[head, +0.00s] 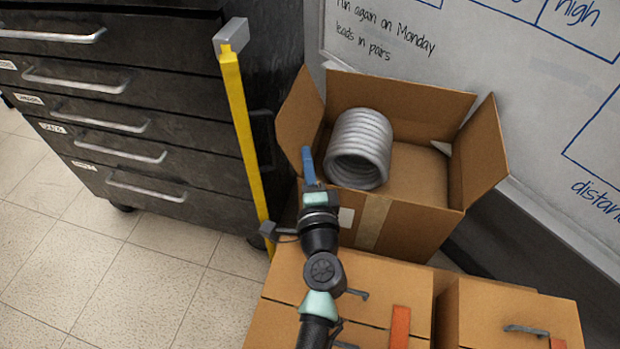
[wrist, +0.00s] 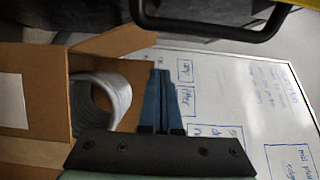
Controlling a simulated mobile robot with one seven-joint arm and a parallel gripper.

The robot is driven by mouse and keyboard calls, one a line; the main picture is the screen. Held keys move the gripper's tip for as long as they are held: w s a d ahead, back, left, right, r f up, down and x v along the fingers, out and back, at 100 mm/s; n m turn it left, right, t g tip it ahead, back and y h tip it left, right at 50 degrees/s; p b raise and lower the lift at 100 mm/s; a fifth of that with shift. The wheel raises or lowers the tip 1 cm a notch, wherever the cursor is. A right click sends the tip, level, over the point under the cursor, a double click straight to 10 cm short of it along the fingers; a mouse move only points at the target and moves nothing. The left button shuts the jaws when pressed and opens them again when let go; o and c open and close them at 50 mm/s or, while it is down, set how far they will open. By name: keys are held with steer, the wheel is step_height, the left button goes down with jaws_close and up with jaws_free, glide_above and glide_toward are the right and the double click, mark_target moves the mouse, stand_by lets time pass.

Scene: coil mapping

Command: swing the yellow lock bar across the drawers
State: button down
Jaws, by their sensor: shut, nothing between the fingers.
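The yellow lock bar (head: 243,125) stands nearly upright at the right front corner of the black drawer cabinet (head: 190,140). It is beside the drawer handles, not over them. A grey bracket (head: 231,37) is at its top. A yellow strip, likely the bar, shows at the top right of the wrist view (wrist: 304,3). My gripper (head: 308,160) is right of the bar, apart from it, in front of the open cardboard box. Its blue fingers are together and empty, as the wrist view also shows (wrist: 161,90).
The open cardboard box (head: 405,222) holds a silvery coil (head: 358,150) close to my gripper. More cardboard boxes (head: 360,285) are in front, below my arm. A whiteboard (head: 430,60) stands behind. Tiled floor (head: 130,270) is clear at the lower left.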

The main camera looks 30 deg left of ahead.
steer(key=shift+s+a+p, duration=0.25)
steer(key=shift+s+a, duration=0.35)
steer(key=shift+a, duration=0.2)
steer(key=shift+s+a+p, duration=0.2)
steer(key=shift+s+a, duration=0.4)
steer(key=shift+a, duration=0.15)
steer(key=shift+s+a, duration=0.1)
steer(key=shift+s, duration=0.3)
